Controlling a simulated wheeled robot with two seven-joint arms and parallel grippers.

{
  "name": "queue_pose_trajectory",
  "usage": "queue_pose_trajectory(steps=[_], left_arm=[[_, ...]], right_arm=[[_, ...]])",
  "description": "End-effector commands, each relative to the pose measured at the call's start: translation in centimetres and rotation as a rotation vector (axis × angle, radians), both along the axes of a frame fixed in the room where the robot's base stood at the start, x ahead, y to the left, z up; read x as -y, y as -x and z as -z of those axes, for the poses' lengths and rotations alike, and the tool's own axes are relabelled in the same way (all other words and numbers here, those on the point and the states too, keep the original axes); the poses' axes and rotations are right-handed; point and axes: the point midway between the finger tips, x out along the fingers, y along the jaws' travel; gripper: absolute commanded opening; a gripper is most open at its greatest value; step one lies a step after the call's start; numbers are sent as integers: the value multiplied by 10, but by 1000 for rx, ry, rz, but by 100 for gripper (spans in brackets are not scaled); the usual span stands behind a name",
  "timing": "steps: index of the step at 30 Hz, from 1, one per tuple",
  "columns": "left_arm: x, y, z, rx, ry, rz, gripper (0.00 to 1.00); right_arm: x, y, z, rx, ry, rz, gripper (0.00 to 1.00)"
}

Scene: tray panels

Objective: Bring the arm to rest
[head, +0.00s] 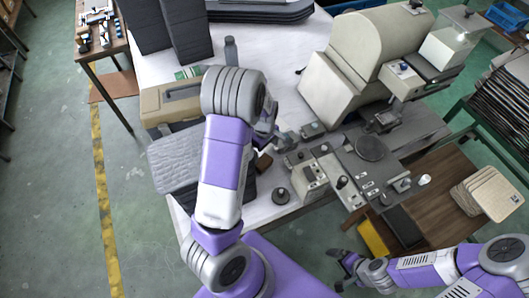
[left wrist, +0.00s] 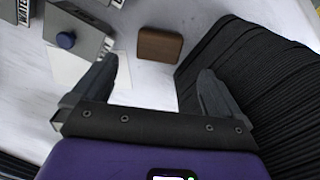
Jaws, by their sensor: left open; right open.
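My left arm rises from the bottom middle of the head view and bends over the white table (head: 285,70). Its gripper is mostly hidden there behind my own arm. In the left wrist view my left gripper (left wrist: 155,78) is open, with its two fingers apart and nothing between them. A small brown block (left wrist: 160,45) lies on the white surface just beyond the fingertips; it also shows in the head view (head: 263,164). My right gripper (head: 343,270) is open and empty at the lower right of the head view, over the green floor.
A black ribbed stack (left wrist: 255,75) stands close to the right finger in the left wrist view. A grey panel with a blue knob (left wrist: 66,40) is at upper left. In the head view, a large beige machine (head: 375,50) and a yellow bin (head: 372,238) are at right.

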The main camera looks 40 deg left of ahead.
Motion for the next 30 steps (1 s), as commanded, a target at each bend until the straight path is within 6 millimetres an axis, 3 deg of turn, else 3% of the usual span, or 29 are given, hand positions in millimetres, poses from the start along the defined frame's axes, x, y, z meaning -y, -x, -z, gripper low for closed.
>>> queue_pose_trajectory(steps=[17, 20, 23, 30], left_arm=[[0, 0, -2, 0, 1, 0, 100], [9, 0, -6, 4, 15, 15, 100], [36, 1, -17, 19, 58, 66, 100], [131, 18, -58, 75, 193, 256, 100]], right_arm=[[0, 0, 0, 0, 0, 0, 100], [0, 0, -5, 0, 0, 0, 100], [0, 0, -18, 0, 0, 0, 100], [0, 0, -64, 0, 0, 0, 100]])
